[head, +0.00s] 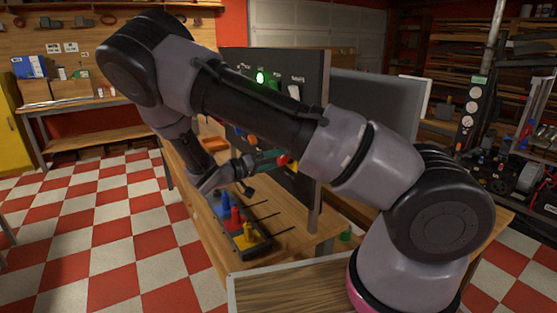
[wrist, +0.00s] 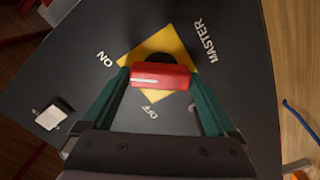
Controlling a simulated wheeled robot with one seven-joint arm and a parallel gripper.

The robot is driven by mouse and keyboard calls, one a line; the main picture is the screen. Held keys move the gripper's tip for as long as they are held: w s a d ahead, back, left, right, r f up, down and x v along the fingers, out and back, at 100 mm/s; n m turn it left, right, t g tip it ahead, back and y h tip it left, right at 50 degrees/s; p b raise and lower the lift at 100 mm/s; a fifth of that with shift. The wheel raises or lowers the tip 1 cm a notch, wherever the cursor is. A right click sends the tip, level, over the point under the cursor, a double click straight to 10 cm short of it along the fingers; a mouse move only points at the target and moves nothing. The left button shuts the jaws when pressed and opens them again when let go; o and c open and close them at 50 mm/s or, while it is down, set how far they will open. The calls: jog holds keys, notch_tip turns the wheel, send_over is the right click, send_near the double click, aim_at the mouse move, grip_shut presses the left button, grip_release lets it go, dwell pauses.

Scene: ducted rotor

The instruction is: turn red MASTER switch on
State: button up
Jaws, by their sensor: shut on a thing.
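The red MASTER switch handle (wrist: 160,76) sits on a yellow diamond plate (wrist: 131,57) on the dark panel (wrist: 230,90). The ON label is left of the plate, OFF is below it, and MASTER is to the right. The handle lies crosswise in the wrist view, with a white mark on its left part, toward the ON side. My gripper (wrist: 158,80) has its two teal fingers on either end of the handle, shut on it. In the head view, the red switch (head: 283,160) is partly hidden by my gripper (head: 275,160).
A green lamp (head: 260,77) glows on the panel's upper part. A white switch (wrist: 53,114) is on the panel at left. A tray of blue, red and yellow pieces (head: 243,238) is on the wooden bench below my gripper. A blue wire (wrist: 300,120) lies at right.

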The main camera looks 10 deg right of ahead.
jog(key=shift+m, duration=0.6)
jog(key=o, duration=1)
jog(key=shift+a, duration=0.1)
jog(key=v, duration=1)
jog(key=shift+s+a, duration=0.15)
jog(key=shift+a, duration=0.15)
